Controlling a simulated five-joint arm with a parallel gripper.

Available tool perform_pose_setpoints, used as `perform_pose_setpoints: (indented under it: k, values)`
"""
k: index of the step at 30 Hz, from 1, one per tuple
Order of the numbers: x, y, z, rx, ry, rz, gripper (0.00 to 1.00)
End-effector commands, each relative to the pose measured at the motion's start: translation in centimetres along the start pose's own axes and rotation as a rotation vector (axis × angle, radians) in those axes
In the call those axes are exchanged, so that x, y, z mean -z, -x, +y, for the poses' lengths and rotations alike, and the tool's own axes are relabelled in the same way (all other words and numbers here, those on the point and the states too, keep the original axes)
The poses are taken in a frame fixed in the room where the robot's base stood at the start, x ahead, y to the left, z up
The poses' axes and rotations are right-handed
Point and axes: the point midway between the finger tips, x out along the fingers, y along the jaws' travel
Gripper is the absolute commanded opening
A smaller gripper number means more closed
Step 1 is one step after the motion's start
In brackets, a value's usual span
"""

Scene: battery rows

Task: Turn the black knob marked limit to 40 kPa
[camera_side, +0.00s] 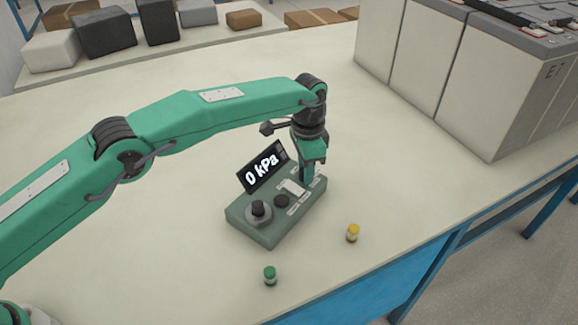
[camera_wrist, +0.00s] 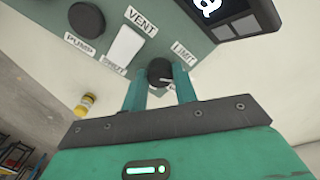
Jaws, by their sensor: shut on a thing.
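The green control box (camera_side: 240,222) stands on the table, with a tilted black display (camera_side: 264,168) reading 0 kPa. In the wrist view the black knob marked LIMIT (camera_wrist: 159,70) sits at the box's edge, between the two green fingers of my gripper (camera_wrist: 160,90). The gripper is shut on this knob. A pale mark shows on the knob's side, but its setting cannot be read. In the side view my gripper (camera_side: 308,172) points down at the box's far right end and hides the knob.
Large batteries (camera_side: 480,90) stand at right.

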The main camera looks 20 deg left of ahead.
Motion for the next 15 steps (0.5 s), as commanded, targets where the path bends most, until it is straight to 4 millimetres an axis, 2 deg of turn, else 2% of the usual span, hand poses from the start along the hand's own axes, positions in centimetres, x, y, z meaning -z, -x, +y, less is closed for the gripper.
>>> perform_pose_setpoints:
  k: [4,5,6,15]
  values:
    - [-0.05,0.22,-0.02,0.000,0.000,-0.001,0.06]
    - [-0.05,0.22,-0.02,0.000,-0.001,-0.001,0.32]
    - [-0.04,0.22,-0.03,0.000,-0.001,-0.001,0.37]
    - [-0.02,0.14,-0.01,0.000,-0.002,0.000,0.37]
